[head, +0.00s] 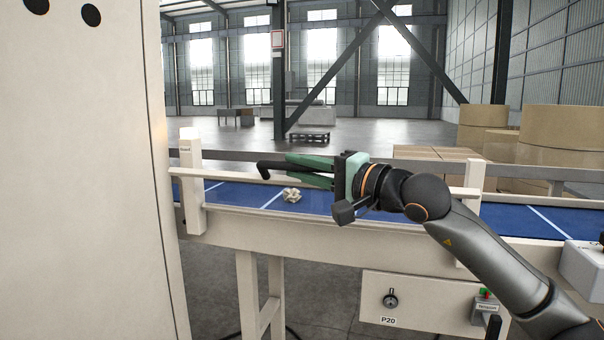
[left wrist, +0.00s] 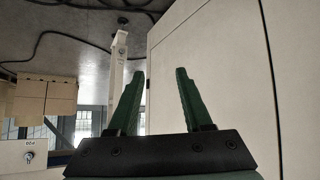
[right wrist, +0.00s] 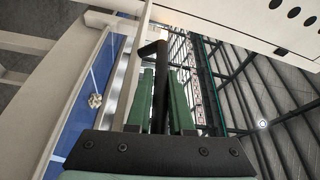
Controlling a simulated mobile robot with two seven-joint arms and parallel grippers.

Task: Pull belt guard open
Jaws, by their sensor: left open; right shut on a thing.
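My right gripper (head: 293,170) is level over the conveyor, its green fingers shut on a black bent handle (head: 264,172). In the right wrist view the handle (right wrist: 158,75) runs between the fingers and hooks left at its end, close beside a pale rail. A pale post (head: 190,165) with a small label that seems to read "Guard" stands at the belt's left. How the handle joins the guard is hidden by the gripper. My left gripper (left wrist: 160,75) is open and empty, facing a large pale cabinet side; it is outside the head view.
A crumpled pale wad (head: 292,194) lies on the blue belt (head: 240,193) below the right gripper. A tall pale cabinet (head: 85,180) fills the left. A panel marked P20 (head: 420,300) with a knob hangs under the conveyor. Large brown rolls (head: 565,130) stand behind right.

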